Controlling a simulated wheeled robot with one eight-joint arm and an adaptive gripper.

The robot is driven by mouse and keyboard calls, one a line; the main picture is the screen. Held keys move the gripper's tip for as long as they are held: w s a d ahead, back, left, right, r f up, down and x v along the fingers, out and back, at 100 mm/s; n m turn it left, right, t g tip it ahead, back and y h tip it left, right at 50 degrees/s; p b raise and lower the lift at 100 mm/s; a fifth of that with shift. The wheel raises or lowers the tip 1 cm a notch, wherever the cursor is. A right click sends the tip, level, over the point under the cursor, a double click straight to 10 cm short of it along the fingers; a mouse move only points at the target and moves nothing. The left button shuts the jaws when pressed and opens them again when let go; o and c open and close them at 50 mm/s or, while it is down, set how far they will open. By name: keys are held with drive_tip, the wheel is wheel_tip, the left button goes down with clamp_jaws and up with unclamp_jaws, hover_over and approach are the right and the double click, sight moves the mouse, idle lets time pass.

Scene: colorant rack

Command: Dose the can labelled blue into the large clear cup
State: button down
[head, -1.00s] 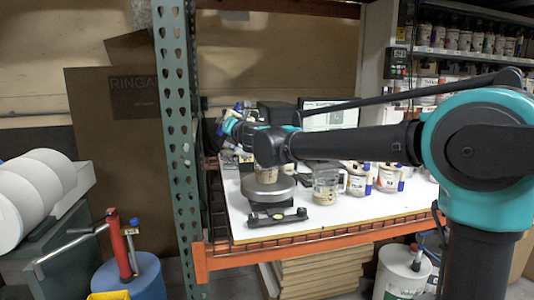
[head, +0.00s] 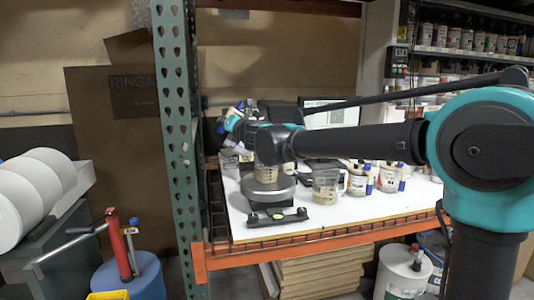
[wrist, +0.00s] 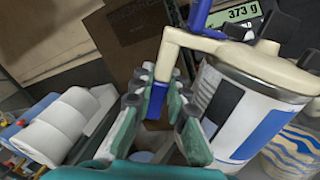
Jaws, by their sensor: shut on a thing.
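In the wrist view, a can (wrist: 240,120) with a white, black and blue label stands right of my gripper (wrist: 158,112). Its cream lid carries a spout-like arm (wrist: 172,55) and blue parts. My teal fingers are shut around this arm's blue-tipped end (wrist: 155,100). A clear cup (head: 266,174) with beige contents stands on the round scale (head: 266,190), partly behind my wrist. A clear handled jug (head: 326,188) stands right of the scale. I cannot tell which is the large cup.
A display (wrist: 241,13) reads 373 g. A container with blue waves (wrist: 295,153) stands right of the can. Several cans (head: 389,178) line the table's right side. A green rack post (head: 178,150) and orange beam (head: 320,243) border the table.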

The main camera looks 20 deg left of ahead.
drive_tip(key=shift+w+d+r+m+p, duration=0.3)
drive_tip(key=shift+w+d+m, duration=0.15)
drive_tip(key=shift+m, duration=0.05)
idle(1.4)
